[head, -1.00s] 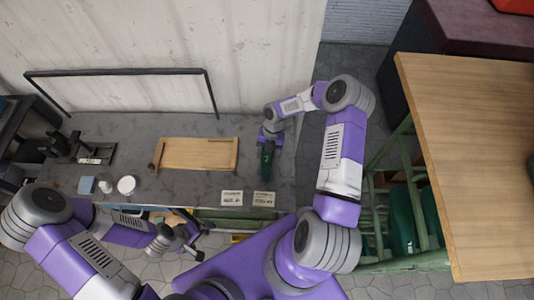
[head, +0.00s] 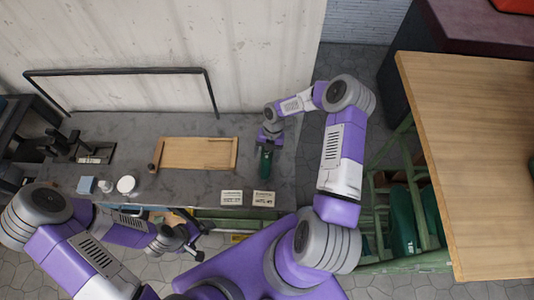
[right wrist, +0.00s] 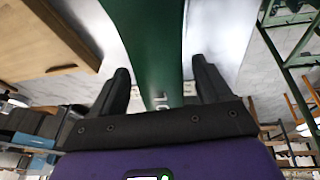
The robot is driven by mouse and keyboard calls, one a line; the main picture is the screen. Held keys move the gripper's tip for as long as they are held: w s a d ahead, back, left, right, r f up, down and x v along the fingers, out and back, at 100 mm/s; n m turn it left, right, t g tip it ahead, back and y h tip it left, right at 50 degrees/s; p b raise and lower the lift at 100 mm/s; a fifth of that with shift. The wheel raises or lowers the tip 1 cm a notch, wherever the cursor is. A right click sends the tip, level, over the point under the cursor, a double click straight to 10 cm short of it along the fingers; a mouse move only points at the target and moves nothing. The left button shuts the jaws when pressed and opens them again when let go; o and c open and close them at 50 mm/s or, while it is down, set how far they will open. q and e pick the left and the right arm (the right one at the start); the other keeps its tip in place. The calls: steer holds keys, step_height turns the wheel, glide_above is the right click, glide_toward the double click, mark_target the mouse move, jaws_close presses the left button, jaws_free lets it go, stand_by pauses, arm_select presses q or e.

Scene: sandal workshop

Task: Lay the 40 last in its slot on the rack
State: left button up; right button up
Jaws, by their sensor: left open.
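The 40 last is a dark green shoe shape (head: 265,164) near the right end of the grey bench. In the right wrist view the green last (right wrist: 155,45) runs between the two black fingers (right wrist: 160,75), with part of a pale marking near the palm. My left gripper (head: 178,238) is open and empty, low in front of the bench. I cannot clearly make out the rack's slot for this last.
A wooden tray (head: 198,139) lies on the grey bench (head: 180,188). Two white label cards (head: 232,197) (head: 264,198) stand at its front edge. A white round pot (head: 127,184) is at the left. A green frame (head: 375,225) and wooden table (head: 480,160) stand at the right.

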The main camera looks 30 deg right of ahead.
steer(key=shift+o, duration=0.3)
steer(key=v, duration=0.7)
steer(key=shift+d+r, duration=0.1)
steer(key=shift+r, duration=0.2)
